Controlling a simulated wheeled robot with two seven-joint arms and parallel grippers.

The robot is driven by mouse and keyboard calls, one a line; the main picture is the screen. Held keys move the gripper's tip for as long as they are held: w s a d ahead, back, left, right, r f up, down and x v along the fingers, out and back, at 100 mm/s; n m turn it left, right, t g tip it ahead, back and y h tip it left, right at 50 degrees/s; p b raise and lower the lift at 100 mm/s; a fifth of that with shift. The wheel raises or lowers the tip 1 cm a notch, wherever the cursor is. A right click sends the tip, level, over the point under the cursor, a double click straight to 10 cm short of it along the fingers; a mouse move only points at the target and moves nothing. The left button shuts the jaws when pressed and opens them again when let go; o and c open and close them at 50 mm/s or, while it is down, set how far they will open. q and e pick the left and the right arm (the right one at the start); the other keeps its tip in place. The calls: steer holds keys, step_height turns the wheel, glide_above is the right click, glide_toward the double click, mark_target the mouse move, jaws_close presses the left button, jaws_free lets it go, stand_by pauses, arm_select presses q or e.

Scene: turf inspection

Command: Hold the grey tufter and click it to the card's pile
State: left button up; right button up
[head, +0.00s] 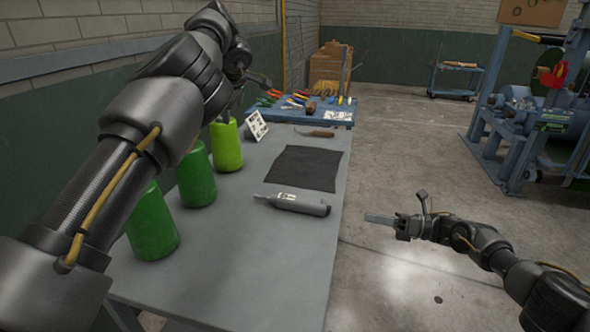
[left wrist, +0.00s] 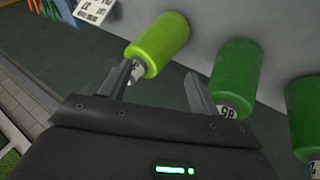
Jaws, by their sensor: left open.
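The grey tufter (head: 298,203), a cylindrical tool with a thin tip at its left end, lies on the grey table in front of a dark square of material (head: 307,168). A white card with dark marks (head: 257,125) stands tilted behind the lime green spool; part of it shows in the left wrist view (left wrist: 95,9). I cannot make out any pile on the card. My left gripper (left wrist: 160,84) is open and empty, near the lime spool; in the head view its fingers are mostly hidden. My right gripper (head: 382,218) is empty, off the table's right side, away from the tufter.
A lime spool (head: 227,146) and two green spools (head: 196,176) (head: 151,222) stand along the table's left side. A wooden-handled tool (head: 315,133) lies behind the dark square. A blue tool bench (head: 335,115) is at the far end. The table's front (head: 240,265) is clear.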

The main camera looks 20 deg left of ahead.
arm_select(q)
steer(key=s+d+f+g, duration=0.3)
steer(key=d+f, duration=0.6)
steer(key=d, duration=0.4)
steer(key=g, duration=0.2)
glide_toward(282, 196)
steer(key=x, duration=1)
steer(key=shift+w+a+f, duration=0.1)
steer(key=shift+f, duration=0.1)
